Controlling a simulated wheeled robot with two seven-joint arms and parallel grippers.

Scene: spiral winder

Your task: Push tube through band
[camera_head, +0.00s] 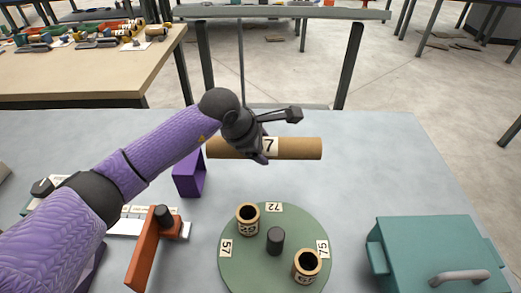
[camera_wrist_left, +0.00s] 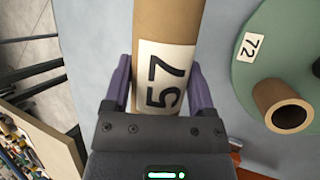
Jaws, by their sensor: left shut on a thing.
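A long brown cardboard tube (camera_head: 300,148) lies level above the grey table, running left to right. It also shows in the left wrist view (camera_wrist_left: 168,22), with a white label reading 57. My left gripper (camera_head: 264,150) is shut on the tube at its label, with one purple finger on each side in the left wrist view (camera_wrist_left: 160,85). A purple open frame (camera_head: 188,176) stands on the table left of the tube's left end, apart from it. I cannot tell whether this frame is the band. My right gripper is not in view.
A round green plate (camera_head: 275,215) carries number labels, two short upright tubes (camera_head: 248,218) (camera_head: 306,265) and a dark centre post (camera_head: 275,239). An orange bracket (camera_head: 146,250) stands left of it. A teal box (camera_head: 430,240) with a grey handle is at right. The table's back right is clear.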

